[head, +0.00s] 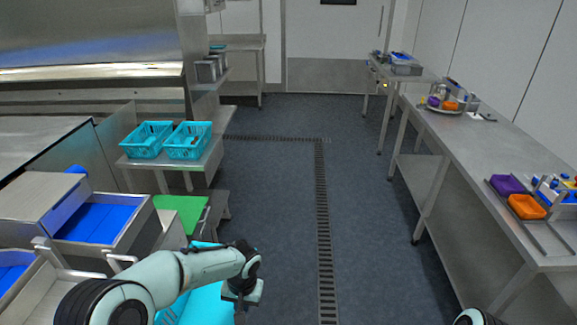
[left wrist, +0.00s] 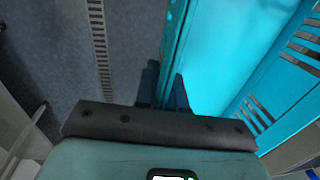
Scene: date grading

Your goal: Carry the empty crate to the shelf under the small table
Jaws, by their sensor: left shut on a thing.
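A bright turquoise crate (head: 207,304) is at the bottom of the head view, partly hidden behind my left arm. In the left wrist view its rim (left wrist: 175,42) runs between the two dark fingers of my left gripper (left wrist: 164,92). The gripper is shut on that rim. The part of the crate's inside that shows is bare, and its slotted side wall is at the right. In the head view my left gripper (head: 240,306) points down at the crate's right edge. Only a rounded piece of my right arm shows at the bottom right; its gripper is out of view.
Two turquoise crates (head: 147,140) stand on a steel bench at the left. A green surface (head: 181,212) and drawers with blue insides (head: 98,222) are nearby. A long steel table (head: 470,140) with a lower shelf lines the right. The dark floor (head: 275,190) between is clear, with a drain grating (head: 322,215).

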